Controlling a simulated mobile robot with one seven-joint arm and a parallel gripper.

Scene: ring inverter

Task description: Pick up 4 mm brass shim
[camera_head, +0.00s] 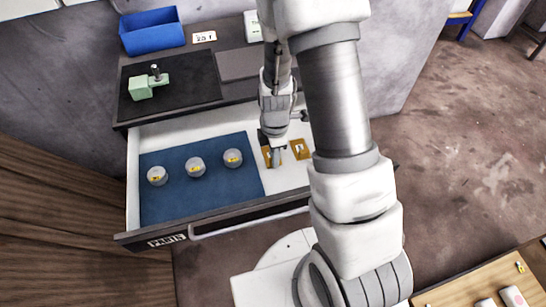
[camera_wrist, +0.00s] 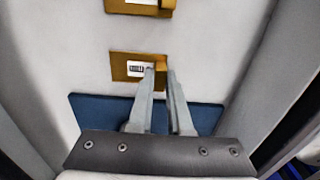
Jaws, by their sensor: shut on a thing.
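Two flat brass shims lie in the white part of an open drawer. My gripper (camera_head: 275,163) reaches down to the left brass shim (camera_head: 266,153), the one nearer the blue mat. In the wrist view my fingertips (camera_wrist: 161,70) are shut on the raised tab at the right end of this brass shim (camera_wrist: 121,71). Its label is too small to read, so I cannot tell its thickness. The other brass shim (camera_head: 300,149) lies to the right in the head view, and it shows at the top edge of the wrist view (camera_wrist: 128,8).
The drawer front (camera_head: 215,226) has a PARTS label. Several clear round containers (camera_head: 195,167) stand on the blue mat (camera_head: 215,200). Above are a black mat (camera_head: 195,90) with a green fixture (camera_head: 148,87) and a blue bin (camera_head: 152,40). Drawer walls flank my gripper.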

